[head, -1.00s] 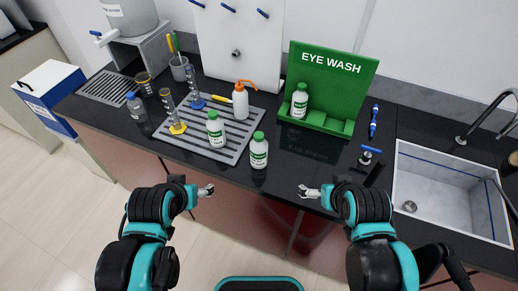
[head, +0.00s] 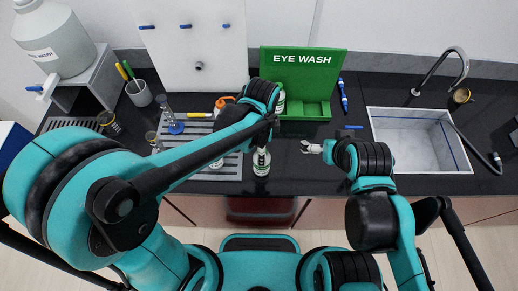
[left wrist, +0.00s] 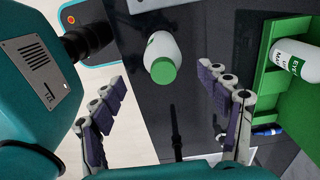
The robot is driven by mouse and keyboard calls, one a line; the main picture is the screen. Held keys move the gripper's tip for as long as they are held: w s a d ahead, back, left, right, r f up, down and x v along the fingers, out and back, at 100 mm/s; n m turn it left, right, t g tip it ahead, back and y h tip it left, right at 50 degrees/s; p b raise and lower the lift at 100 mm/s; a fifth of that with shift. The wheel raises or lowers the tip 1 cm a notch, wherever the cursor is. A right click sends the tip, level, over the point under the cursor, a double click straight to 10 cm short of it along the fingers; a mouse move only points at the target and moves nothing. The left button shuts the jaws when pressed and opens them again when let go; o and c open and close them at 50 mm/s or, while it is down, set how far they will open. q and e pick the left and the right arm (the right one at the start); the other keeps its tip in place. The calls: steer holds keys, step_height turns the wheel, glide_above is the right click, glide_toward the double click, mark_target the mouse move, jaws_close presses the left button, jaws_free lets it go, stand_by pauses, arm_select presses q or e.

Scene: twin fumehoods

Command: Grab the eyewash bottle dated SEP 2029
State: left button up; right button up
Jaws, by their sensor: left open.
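A white eyewash bottle with a green cap (head: 261,166) stands on the black counter near its front edge, right of the drain rack. It also shows in the left wrist view (left wrist: 161,50), seen from above. My left gripper (left wrist: 159,80) is open above it, the cap showing between the spread fingers. A second bottle (head: 281,102) stands in the green EYE WASH stand (head: 303,62), partly hidden by my left arm; its label shows in the left wrist view (left wrist: 292,58). A third (head: 216,163) on the rack is mostly hidden. No date is readable. My right gripper (head: 311,147) hovers over the counter's front.
A sink (head: 415,140) with a tap is at the right. An orange-topped wash bottle (head: 221,104) and measuring cylinders (head: 170,115) stand around the drain rack (head: 225,173). A large water container (head: 52,40) stands at the back left.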

arm_select(q)
steer(key=shift+d+f, duration=0.2)
steer(key=shift+f, duration=0.15)
steer(key=b, duration=0.2)
glide_above(261, 172)
steer(key=w, duration=0.3)
step_height(261, 172, down, 7)
steer(key=shift+d+f, duration=0.1)
steer(key=shift+d, duration=0.05)
steer(key=c, duration=1.5)
